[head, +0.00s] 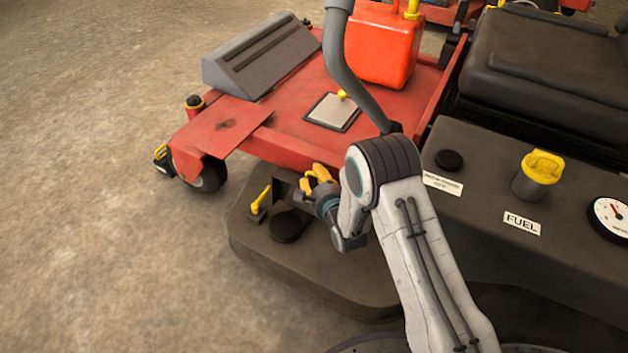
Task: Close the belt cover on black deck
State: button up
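The black deck (320,282) of the red mower sticks out low in the middle of the head view. No held object shows. My wrist and arm hide the deck's right part.
The red footplate (310,110) lies behind. The dark side panel with a yellow fuel cap (541,168) is at right. Bare floor (110,250) is free at left.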

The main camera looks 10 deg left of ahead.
jog(key=shift+w+a+f, duration=0.1)
jog(key=shift+w+a, duration=0.05)
jog(key=shift+w, duration=0.2)
jog(key=shift+o, duration=0.3)
grip_shut()
